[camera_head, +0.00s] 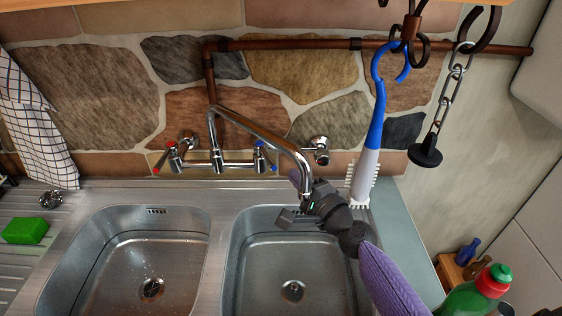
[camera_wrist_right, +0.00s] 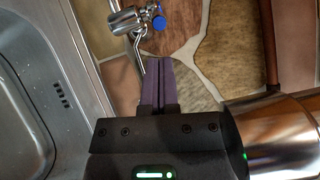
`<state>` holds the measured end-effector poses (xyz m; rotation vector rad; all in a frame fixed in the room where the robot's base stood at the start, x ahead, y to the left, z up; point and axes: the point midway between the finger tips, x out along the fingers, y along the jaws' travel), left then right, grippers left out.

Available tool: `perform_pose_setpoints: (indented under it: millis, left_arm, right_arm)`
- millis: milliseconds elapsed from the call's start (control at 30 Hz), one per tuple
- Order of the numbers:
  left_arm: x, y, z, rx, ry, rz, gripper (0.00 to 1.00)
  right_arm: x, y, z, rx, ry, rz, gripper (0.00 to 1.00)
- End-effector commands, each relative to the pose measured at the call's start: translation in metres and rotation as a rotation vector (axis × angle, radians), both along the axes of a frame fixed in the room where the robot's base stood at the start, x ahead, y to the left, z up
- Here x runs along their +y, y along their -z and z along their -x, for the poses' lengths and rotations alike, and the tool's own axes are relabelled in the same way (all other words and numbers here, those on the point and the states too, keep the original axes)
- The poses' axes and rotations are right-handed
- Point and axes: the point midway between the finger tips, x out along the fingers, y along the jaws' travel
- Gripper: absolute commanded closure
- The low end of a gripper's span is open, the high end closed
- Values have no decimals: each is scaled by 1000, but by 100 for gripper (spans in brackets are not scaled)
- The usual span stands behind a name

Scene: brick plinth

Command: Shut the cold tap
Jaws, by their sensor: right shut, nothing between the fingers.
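The cold tap (camera_head: 261,158), chrome with blue marks, is on the right of the wall-mounted mixer. Its blue-marked end also shows in the right wrist view (camera_wrist_right: 159,22), just beyond my fingertips. My right gripper (camera_head: 295,177) is shut and empty, with its purple fingers pointing towards the wall. It is to the right of the cold tap and a little below it in the head view, apparently apart from it. The fingers show closed together in the right wrist view (camera_wrist_right: 156,62). The hot tap (camera_head: 171,157), with red marks, is at the left of the mixer. My left gripper is out of view.
The curved spout (camera_head: 262,130) reaches forward close above my right gripper. A blue-and-white brush (camera_head: 368,150) and a plug on a chain (camera_head: 426,152) hang to the right. Two steel basins (camera_head: 218,270) lie below. A green sponge (camera_head: 25,231) is on the drainer.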

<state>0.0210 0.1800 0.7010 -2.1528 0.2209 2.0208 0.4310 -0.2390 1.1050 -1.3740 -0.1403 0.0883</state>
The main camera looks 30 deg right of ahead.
Motion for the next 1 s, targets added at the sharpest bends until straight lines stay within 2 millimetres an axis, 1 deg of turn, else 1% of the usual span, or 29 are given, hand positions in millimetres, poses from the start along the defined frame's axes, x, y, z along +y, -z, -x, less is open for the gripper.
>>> perform_pose_setpoints:
  millis: [33, 100, 200, 300, 400, 667, 733, 767, 800, 900, 1000]
  left_arm:
    - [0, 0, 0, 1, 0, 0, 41]
    - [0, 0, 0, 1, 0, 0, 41]
    - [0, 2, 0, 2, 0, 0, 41]
    - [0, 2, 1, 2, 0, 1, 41]
    - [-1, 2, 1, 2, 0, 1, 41]
    - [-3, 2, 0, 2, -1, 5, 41]
    - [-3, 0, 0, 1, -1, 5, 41]
    - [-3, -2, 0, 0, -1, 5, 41]
    - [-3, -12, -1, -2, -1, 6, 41]
    - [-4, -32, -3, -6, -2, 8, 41]
    - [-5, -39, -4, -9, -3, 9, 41]
  right_arm:
    - [1, -1, -10, -2, 0, -1, 100]
    - [3, -2, -22, -1, -1, -1, 100]
    - [5, -1, -34, -1, -1, 0, 100]
    - [6, -1, -41, 1, -1, 0, 100]
    - [7, -1, -44, 1, -2, 0, 100]
    - [7, -1, -44, 1, -2, 0, 100]
    - [12, -2, -43, 2, -2, 0, 100]
    - [17, -3, -43, 2, 3, -2, 100]
    - [22, -6, -43, 2, 45, -8, 100]
    - [30, -9, -44, 1, 195, -12, 100]
    - [39, -6, -44, 2, 317, -7, 100]
